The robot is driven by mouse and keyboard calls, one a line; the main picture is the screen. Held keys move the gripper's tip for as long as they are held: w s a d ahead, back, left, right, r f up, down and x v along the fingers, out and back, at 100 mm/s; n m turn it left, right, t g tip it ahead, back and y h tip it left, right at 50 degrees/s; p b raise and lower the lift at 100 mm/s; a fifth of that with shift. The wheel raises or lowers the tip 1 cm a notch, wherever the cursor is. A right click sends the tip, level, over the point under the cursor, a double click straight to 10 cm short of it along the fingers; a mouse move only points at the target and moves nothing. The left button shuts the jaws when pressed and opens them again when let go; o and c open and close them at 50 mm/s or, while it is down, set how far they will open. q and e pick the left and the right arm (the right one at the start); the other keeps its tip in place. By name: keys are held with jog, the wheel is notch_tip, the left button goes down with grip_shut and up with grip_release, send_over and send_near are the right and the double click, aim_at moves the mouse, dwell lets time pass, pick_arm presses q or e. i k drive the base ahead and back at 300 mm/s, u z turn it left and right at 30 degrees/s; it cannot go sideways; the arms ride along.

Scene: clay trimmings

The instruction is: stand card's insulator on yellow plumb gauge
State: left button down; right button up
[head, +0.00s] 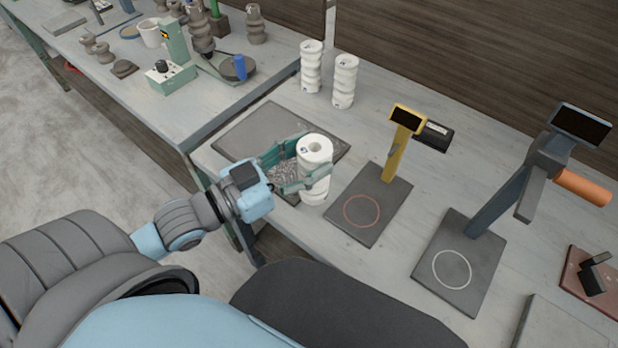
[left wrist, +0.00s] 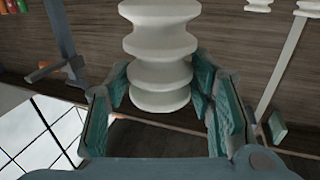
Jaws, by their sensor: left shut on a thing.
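My left gripper (head: 306,174) is shut on a white ribbed insulator (head: 316,150), upright, just left of the yellow gauge's base. The left wrist view shows the insulator (left wrist: 160,45) between the green finger pads (left wrist: 162,82). The yellow plumb gauge (head: 394,158) has a yellow post with a dark display and a dark base plate (head: 375,190) marked with a red circle, which is empty. Two similar white insulators, one (head: 311,68) left of the other (head: 344,82), stand at the back. I cannot pick out the card for certain. My right gripper is out of view.
A dark blue-grey gauge (head: 497,195) with a white-circled base and orange handle stands to the right. A grey board (head: 245,138) lies behind the gripper. A small dark device (head: 434,136) is beside the yellow post. The left bench (head: 125,75) holds clay parts and instruments.

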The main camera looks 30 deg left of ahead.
aim_at(362, 210)
jog(key=u, duration=1.55)
jog(key=k, duration=1.95)
jog(key=z, duration=1.4)
jog(key=i, duration=1)
jog(key=u, duration=0.05)
